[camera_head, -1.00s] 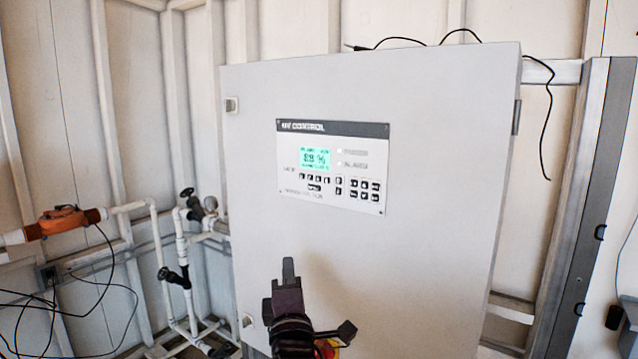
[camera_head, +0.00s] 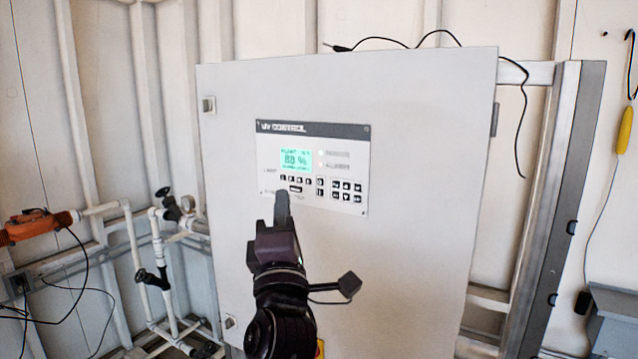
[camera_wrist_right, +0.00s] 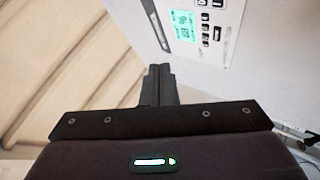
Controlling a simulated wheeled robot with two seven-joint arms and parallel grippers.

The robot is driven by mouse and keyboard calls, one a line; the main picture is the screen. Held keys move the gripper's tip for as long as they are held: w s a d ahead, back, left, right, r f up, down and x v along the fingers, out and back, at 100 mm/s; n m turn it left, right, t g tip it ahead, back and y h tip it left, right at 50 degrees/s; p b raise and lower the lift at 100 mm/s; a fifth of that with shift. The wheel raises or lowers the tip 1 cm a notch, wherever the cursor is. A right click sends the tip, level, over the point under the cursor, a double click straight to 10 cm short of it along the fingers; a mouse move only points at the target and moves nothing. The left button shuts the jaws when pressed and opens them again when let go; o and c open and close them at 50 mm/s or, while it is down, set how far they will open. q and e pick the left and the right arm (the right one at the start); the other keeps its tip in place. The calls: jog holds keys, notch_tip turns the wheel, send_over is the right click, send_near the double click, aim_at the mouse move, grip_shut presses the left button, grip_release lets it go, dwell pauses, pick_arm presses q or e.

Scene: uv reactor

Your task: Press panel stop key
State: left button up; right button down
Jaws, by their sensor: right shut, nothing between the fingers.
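The UV control panel (camera_head: 340,160) is set in the front of a large light grey cabinet (camera_head: 420,240). It has a lit green screen (camera_head: 296,160) and several small black keys (camera_head: 346,187). I cannot read which key is the stop key. My right gripper (camera_head: 282,200) is shut and empty, its fingertips just below the panel's lower left part and overlapping its edge in the head view. In the right wrist view the shut fingers (camera_wrist_right: 160,80) point toward the cabinet, with the panel (camera_wrist_right: 195,28) up and to the right. Contact cannot be told. My left gripper is not in view.
White pipes with black valves (camera_head: 150,276) and an orange fitting (camera_head: 30,226) stand left of the cabinet. Black cable (camera_head: 400,42) runs over its top. A grey post (camera_head: 565,200) and a yellow-handled tool (camera_head: 625,130) are at the right.

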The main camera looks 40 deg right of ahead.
aim_at(320, 182)
jog(key=shift+w+d+b, duration=0.35)
jog(key=shift+w+d, duration=0.2)
jog(key=shift+d, duration=0.8)
jog(key=shift+w+d+b, duration=0.35)
jog(key=shift+w+d, duration=0.15)
jog(key=shift+d, duration=0.8)
jog(key=shift+w+d+b, duration=0.35)
jog(key=shift+w+d, duration=0.2)
jog(key=shift+d, duration=0.8)
jog(key=shift+d, duration=0.1)
jog(key=shift+w+d, duration=0.15)
jog(key=shift+d, duration=0.1)
jog(key=shift+w+d, duration=0.1)
jog(key=shift+d, duration=0.1)
jog(key=shift+a+p, duration=0.1)
jog(key=shift+p, duration=0.25)
jog(key=shift+s+a, duration=0.25)
jog(key=shift+a, duration=0.3)
